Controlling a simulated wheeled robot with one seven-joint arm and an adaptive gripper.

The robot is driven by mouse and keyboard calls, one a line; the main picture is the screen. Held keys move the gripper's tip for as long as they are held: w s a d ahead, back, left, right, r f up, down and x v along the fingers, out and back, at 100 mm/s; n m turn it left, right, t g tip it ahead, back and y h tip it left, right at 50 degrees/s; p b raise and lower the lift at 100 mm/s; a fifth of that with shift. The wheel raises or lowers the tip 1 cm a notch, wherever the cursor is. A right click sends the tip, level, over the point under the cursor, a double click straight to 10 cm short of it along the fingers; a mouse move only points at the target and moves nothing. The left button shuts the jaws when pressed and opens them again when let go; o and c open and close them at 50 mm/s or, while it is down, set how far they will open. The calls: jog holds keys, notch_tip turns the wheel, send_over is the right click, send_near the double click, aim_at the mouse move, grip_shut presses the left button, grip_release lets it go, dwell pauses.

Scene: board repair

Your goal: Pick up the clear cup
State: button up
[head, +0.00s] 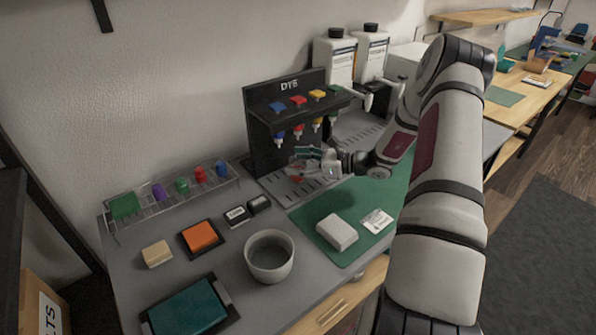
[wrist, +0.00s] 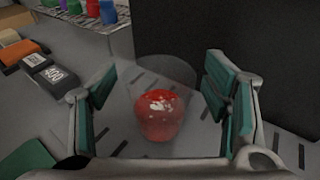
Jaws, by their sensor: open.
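The clear cup (wrist: 176,70) is see-through and faint in the wrist view, with a glossy red mass showing in its lower part. In the head view the cup (head: 296,165) stands on the slotted tray of the black dispenser, below its nozzles, partly covered by my gripper. My gripper (head: 316,163) is open, low over the tray. In the wrist view its teal-padded fingers (wrist: 163,92) are spread to the left and right of the cup. I see gaps between the pads and the cup. Whether the fingers reach fully around it is hard to tell.
The black dispenser (head: 262,141) rises close behind the cup. A wire rack (head: 212,184) with coloured items stands to the left. A grey round pot (head: 269,257), an orange pad (head: 201,237) and a white block (head: 337,232) are nearer the front. The green mat (head: 310,215) has bare room.

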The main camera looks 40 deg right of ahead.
jog(key=shift+c, duration=0.3)
jog(key=c, duration=1.3)
jog(key=shift+r, duration=0.15)
jog(key=shift+r, duration=1.3)
jog(key=shift+s+d+r+p, duration=0.1)
jog(key=shift+s+r+p, duration=0.2)
jog(key=shift+s, duration=2.35)
jog(key=shift+s+d+r+p, duration=0.15)
jog(key=shift+s+r, duration=0.3)
jog(key=shift+s, duration=2.25)
jog(key=shift+s+d+r+p, duration=0.1)
jog(key=shift+s+r+p, duration=0.2)
jog(key=shift+s, duration=2.35)
